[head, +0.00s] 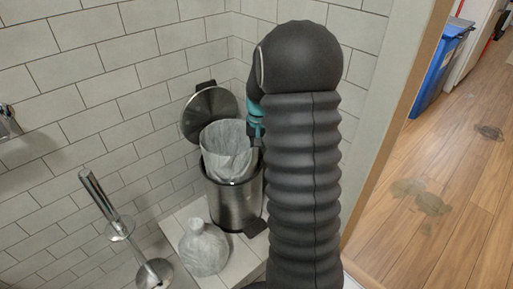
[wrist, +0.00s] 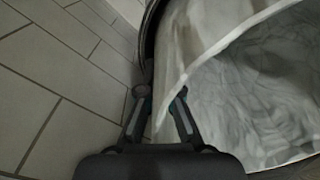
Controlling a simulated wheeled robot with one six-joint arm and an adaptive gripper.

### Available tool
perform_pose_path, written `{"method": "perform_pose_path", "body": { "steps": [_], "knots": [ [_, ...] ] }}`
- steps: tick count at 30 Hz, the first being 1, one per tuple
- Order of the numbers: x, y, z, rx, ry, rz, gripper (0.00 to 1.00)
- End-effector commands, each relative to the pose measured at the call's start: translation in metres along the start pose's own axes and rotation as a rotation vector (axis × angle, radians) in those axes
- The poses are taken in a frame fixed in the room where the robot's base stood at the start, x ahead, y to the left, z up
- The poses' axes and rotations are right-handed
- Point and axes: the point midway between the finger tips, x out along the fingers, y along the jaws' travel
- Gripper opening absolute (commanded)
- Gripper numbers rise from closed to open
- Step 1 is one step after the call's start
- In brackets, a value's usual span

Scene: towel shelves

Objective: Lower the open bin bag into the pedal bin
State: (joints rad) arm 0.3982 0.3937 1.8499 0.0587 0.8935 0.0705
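The pedal bin (head: 234,207) is a dark metal cylinder in the corner, with its round lid (head: 207,112) standing open behind it. The pale, translucent bin bag (head: 226,150) is open at the top. Its lower part is inside the bin mouth and its upper part stands above the rim, slightly tilted. My gripper (head: 257,137) is at the bag's right side, partly hidden by my arm. The bag's bottom is hidden in the bin.
A tied, full grey bag (head: 204,248) sits on the light ledge in front of the bin. A metal brush holder (head: 106,206) stands at left. Tiled walls close in behind and at left. A blue container (head: 440,68) stands on the wooden floor beyond the doorway edge at right.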

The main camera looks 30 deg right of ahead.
Motion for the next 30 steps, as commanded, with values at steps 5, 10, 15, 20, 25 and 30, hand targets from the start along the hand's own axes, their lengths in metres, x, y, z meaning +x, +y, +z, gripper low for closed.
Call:
{"method": "perform_pose_path", "body": {
  "steps": [5, 10, 15, 20, 25, 30],
  "knots": [
    [0.019, 0.001, 0.000, 0.000, 0.000, 0.000, 0.00],
    [0.033, 0.002, 0.000, 0.000, -0.001, 0.000, 0.00],
    [0.048, 0.002, 0.000, 0.000, -0.001, 0.000, 0.00],
    [0.061, 0.003, 0.000, 0.000, -0.001, 0.000, 0.00],
    [0.075, 0.005, 0.001, 0.002, -0.004, 0.001, 0.00],
    [0.087, 0.006, 0.000, 0.002, -0.003, 0.001, 0.00]
  ]
}}
